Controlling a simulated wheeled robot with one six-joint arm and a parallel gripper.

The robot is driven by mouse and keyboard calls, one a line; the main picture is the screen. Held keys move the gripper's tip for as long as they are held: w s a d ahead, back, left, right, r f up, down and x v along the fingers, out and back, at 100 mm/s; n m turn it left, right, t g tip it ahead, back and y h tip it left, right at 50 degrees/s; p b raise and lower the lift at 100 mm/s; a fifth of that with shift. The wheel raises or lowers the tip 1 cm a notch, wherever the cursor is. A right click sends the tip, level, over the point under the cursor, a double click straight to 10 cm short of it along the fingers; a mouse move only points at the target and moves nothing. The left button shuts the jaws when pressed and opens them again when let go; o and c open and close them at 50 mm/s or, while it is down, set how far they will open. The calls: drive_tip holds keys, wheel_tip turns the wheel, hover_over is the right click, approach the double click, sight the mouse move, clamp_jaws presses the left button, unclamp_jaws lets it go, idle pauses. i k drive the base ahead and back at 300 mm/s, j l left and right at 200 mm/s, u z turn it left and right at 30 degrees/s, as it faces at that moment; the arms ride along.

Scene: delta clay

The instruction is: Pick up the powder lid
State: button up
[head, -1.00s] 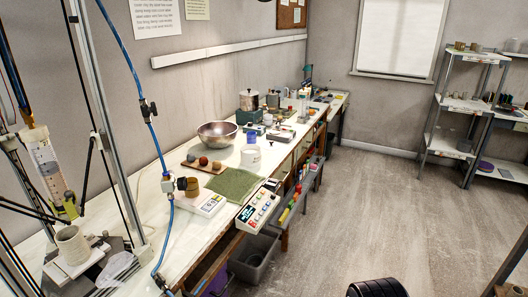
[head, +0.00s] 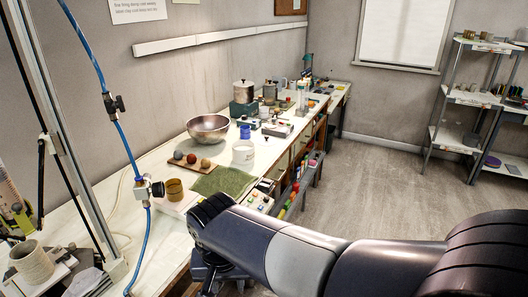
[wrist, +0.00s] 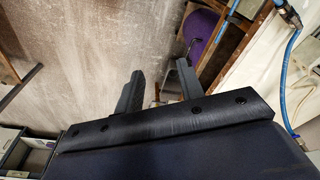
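I cannot clearly make out the powder lid. A white tub (head: 243,156) stands on the workbench, and a small blue container (head: 245,132) stands just behind it; I cannot tell if either carries the lid. My gripper (wrist: 160,82) shows in the wrist view with its two fingers apart and nothing between them. It points down toward the floor and the bench's underside. In the head view my arm reaches across from the right, with its end by the front edge of the bench, apart from the tub.
On the bench (head: 158,246) are a metal bowl (head: 208,128), a board with several clay balls (head: 188,170), a green cloth (head: 222,181) and an amber cup (head: 174,190). A blue hose (head: 88,52) hangs at the left. Open floor (head: 375,190) lies to the right.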

sight(266, 141)
drive_tip(key=i+l+u, duration=0.1)
drive_tip(key=i+l, duration=0.15)
drive_tip(key=i, duration=0.3)
drive_tip(key=i+l+u, duration=0.1)
drive_tip(key=i+l, duration=0.2)
drive_tip(key=i, duration=0.25)
drive_tip(key=i+l+u, duration=0.1)
drive_tip(key=i+l, duration=0.2)
drive_tip(key=i, duration=0.2)
drive_tip(key=i+l, duration=0.2)
drive_tip(key=i, duration=0.3)
drive_tip(key=i+l+u, duration=0.1)
drive_tip(key=i+l, duration=0.15)
drive_tip(key=i, duration=0.25)
drive_tip(key=i+l+u, duration=0.1)
drive_tip(key=i+l, duration=0.15)
drive_tip(key=i, duration=0.25)
